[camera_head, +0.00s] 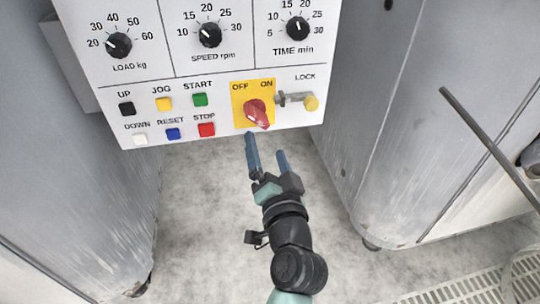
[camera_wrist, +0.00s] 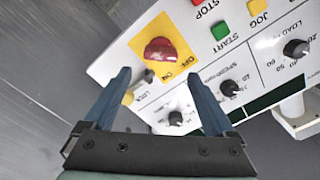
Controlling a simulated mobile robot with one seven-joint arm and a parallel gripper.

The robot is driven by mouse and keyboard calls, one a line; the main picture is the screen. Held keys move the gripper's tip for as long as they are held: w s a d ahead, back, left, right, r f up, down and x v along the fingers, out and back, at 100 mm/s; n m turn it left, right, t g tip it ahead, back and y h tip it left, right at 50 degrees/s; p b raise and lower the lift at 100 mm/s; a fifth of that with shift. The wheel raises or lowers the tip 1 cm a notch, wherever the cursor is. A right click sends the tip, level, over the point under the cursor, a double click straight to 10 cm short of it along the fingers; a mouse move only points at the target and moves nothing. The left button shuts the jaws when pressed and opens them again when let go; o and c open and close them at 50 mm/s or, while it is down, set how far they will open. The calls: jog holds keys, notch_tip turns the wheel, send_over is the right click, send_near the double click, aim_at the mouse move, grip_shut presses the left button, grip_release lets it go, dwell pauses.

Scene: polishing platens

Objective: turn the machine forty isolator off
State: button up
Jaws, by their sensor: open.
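The isolator is a red rotary knob (camera_head: 257,114) on a yellow plate (camera_head: 239,113) marked OFF at left and ON at right. The knob's handle looks tilted, but I cannot tell for sure which mark it points to. No machine number shows. My gripper (camera_head: 266,146) is open and empty, just below the panel's lower edge, with its fingers pointing up at the knob. In the wrist view the knob (camera_wrist: 160,50) lies ahead of and between the two blue fingers (camera_wrist: 157,74), apart from both.
A grey hasp with a yellow padlock-like piece (camera_head: 311,103), labelled LOCK, sits right of the plate. Coloured buttons, including the red STOP (camera_head: 206,129), are at left. Dials (camera_head: 210,35) are above. Grey cabinets (camera_head: 420,110) flank the panel. Floor (camera_head: 205,210) below is clear.

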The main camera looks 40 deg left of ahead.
jog(key=shift+v, duration=1.45)
jog(key=w+d+r+n+t+h+p, duration=0.1)
jog(key=w+d+r+t+p, duration=0.15)
jog(key=r, duration=0.65)
jog(key=w+d+r+n+t+h+p, duration=0.15)
jog(key=d+r, duration=0.25)
jog(key=r, duration=0.5)
jog(key=s+d+r+m+t+h+p, duration=0.1)
jog(key=s+d+r+t+h+p, duration=0.4)
jog(key=r, duration=0.7)
jog(key=s+d+r+m+t+h+p, duration=0.1)
jog(key=s+d+r+t+h, duration=0.15)
jog(key=d+r, duration=0.8)
jog(key=s+d+r+m+t+h+p, duration=0.2)
jog(key=s+d+r+t+h, duration=0.15)
jog(key=r, duration=1.15)
notch_tip(320, 180, up, 35)
jog(key=w+p, duration=0.1)
jog(key=p, duration=3.6)
jog(key=shift+w+t, duration=0.3)
jog(key=shift+w, duration=0.1)
jog(key=shift+a+r+n, duration=0.1)
jog(key=shift+a+n, duration=0.05)
jog(key=shift+n, duration=0.1)
